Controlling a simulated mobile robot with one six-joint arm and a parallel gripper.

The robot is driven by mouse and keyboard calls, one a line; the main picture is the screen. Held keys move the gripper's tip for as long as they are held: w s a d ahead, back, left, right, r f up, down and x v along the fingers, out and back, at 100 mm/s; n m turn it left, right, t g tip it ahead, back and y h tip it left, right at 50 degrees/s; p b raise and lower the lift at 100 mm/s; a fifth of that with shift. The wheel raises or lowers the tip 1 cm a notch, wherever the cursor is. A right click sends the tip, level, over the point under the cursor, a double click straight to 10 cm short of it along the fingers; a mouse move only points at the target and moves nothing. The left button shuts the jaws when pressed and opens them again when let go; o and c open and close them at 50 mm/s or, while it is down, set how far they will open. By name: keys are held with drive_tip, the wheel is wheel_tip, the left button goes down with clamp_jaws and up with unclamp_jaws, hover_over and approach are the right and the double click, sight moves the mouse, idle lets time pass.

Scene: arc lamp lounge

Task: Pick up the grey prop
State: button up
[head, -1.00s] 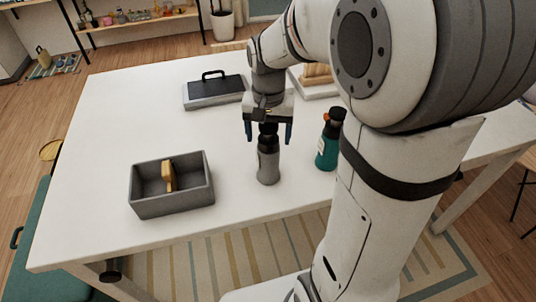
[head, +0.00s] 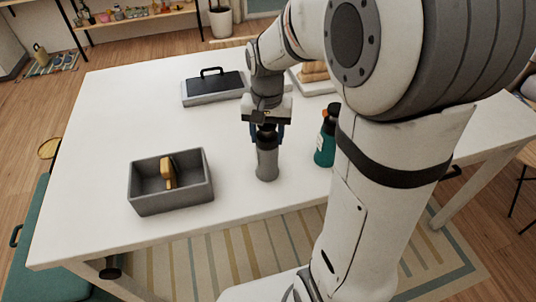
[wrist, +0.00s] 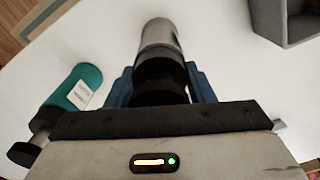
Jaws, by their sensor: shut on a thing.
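The grey prop is a grey bottle-like thing (head: 267,160) with a black top, standing upright on the white table near its front edge. It also shows in the wrist view (wrist: 159,38), reaching away from the jaws. My gripper (head: 266,134) is above it, with its blue fingers shut on the black top. In the wrist view the two fingers (wrist: 161,88) press on either side of the black part. The bottle's base appears to rest on the table.
A teal bottle (head: 325,140) with a black and orange top stands close by on the right. A grey open bin (head: 172,203) with a yellow-brown thing inside is at left. A dark-topped grey case (head: 213,90) lies farther back. The left of the white table (head: 100,130) is clear.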

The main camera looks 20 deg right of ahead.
clamp_jaws()
drive_tip(key=shift+r, duration=0.1)
